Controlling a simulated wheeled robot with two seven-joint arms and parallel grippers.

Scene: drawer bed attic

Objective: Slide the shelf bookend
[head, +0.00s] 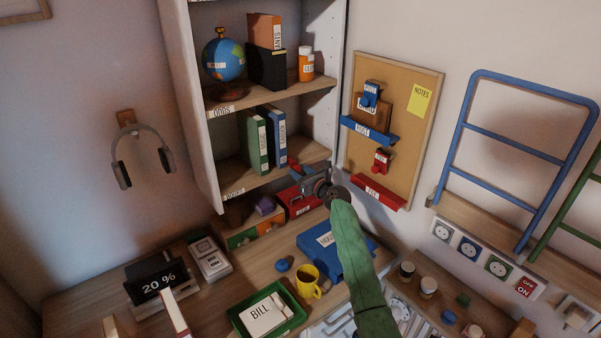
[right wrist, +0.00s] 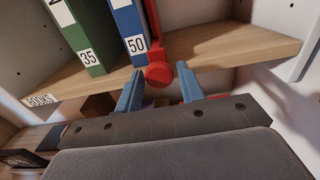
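The red bookend (right wrist: 154,50) stands on the lower shelf against the right side of the blue book (right wrist: 129,28). Its round red knob (right wrist: 159,74) sticks out at the shelf's front edge. In the head view a small part of the bookend (head: 292,163) shows behind my gripper. My right gripper (right wrist: 159,84) is open, with its two blue-grey fingers on either side of the knob. I cannot tell whether they touch it. In the head view the right gripper (head: 304,175) is at the shelf front. My left gripper is not in view.
A green book (head: 255,139) stands left of the blue one. The lower shelf board (right wrist: 215,48) is bare right of the bookend, up to the cabinet's side wall. Below are a red box (head: 299,203) and a desk with a yellow mug (head: 308,283) and a green tray (head: 240,321).

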